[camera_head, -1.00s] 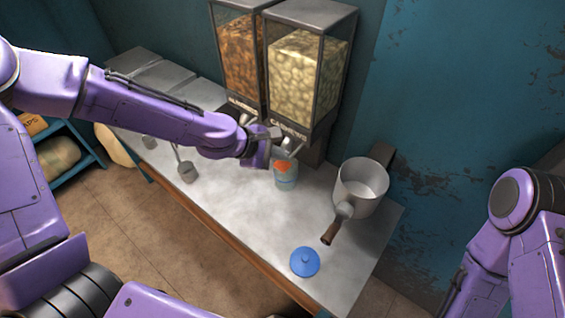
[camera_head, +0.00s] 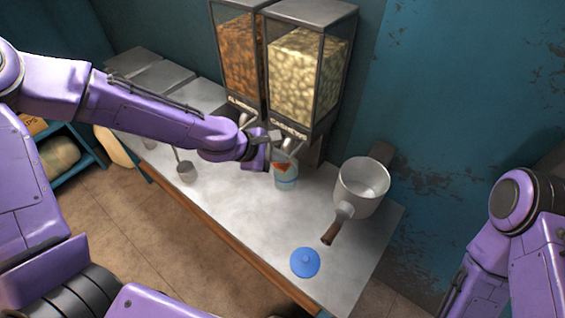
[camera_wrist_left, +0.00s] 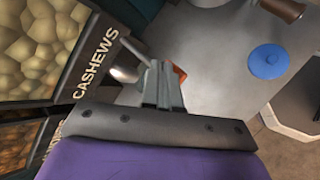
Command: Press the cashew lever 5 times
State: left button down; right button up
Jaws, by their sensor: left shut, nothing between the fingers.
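The cashew dispenser (camera_head: 303,75) is the right one of two clear bins with dark frames, full of pale nuts. Its label "CASHEWS" also shows in the left wrist view (camera_wrist_left: 95,62). A light metal lever (camera_wrist_left: 131,46) sticks out below it. My left gripper (camera_head: 284,146) is at the dispenser's front, beside the lever. In the left wrist view its fingers (camera_wrist_left: 161,84) are together with nothing between them; I cannot tell whether they touch the lever. A clear jar with orange contents (camera_head: 286,182) stands below, its top partly hidden. My right gripper is out of view.
The almond dispenser (camera_head: 238,60) stands to the left. A white pot (camera_head: 362,186) with a wooden handle and a blue lid (camera_head: 305,262) are on the right of the counter (camera_head: 240,215). A small metal cup (camera_head: 187,172) is at the left. The middle front is clear.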

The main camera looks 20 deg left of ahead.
pick_arm(q)
jog(key=shift+f+b, duration=0.7)
jog(key=shift+f, duration=0.4)
dwell(0.6)
jog(key=shift+r, duration=0.1)
jog(key=shift+r+p, duration=1.65)
jog(key=shift+p, duration=0.3)
jog(key=shift+r, duration=0.1)
notch_tip(320, 180, up, 5)
jog(key=p, duration=0.5)
dwell(1.5)
